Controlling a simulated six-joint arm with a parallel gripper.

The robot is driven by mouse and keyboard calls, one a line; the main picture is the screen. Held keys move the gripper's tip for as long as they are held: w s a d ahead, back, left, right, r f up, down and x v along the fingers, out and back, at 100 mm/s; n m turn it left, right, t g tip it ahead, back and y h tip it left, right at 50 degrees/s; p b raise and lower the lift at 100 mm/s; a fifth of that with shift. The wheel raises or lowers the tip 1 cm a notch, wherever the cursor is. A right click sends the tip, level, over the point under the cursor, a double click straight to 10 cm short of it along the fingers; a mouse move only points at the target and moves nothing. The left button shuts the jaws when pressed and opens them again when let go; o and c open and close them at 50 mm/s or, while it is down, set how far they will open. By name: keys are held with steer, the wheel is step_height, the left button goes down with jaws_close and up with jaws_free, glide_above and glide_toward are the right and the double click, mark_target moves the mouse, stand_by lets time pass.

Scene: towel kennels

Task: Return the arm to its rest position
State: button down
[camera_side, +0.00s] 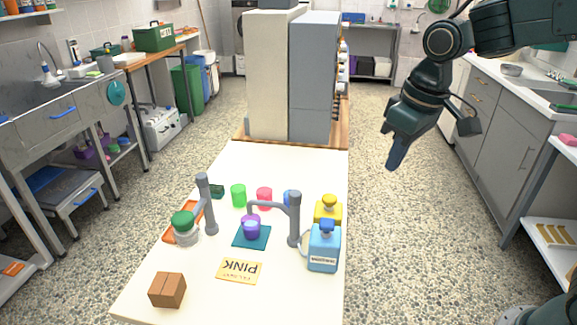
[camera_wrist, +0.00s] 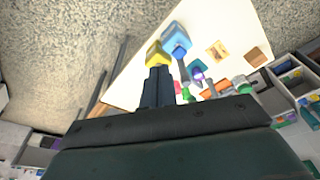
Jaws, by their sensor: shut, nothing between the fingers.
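My gripper (camera_side: 394,155) is shut and empty in the side view. It hangs in the air to the right of the white table (camera_side: 270,165), above the floor and apart from everything on the table. My arm reaches in from the upper right. In the wrist view my shut gripper (camera_wrist: 158,72) points toward the table, with the yellow bottle (camera_wrist: 157,54) and the blue bottle (camera_wrist: 177,38) beyond its tips.
The blue bottle (camera_side: 324,248) and yellow bottle (camera_side: 328,211) stand near the table's right edge. Grey posts (camera_side: 294,222), cups, a green-lidded jar (camera_side: 185,229) and a brown block (camera_side: 167,290) share the table. Tall cabinets (camera_side: 313,80) stand behind. A counter (camera_side: 500,110) is at right.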

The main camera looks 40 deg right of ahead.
steer(key=s+d+r+m+t, duration=0.1)
steer(key=s+d+t, duration=0.2)
steer(key=s, duration=1.3)
steer(key=shift+s+d+m, duration=0.2)
steer(key=shift+d+m, duration=0.2)
steer(key=shift+d, duration=0.55)
steer(key=c, duration=2.2)
jaws_free()
steer(key=shift+r, duration=0.1)
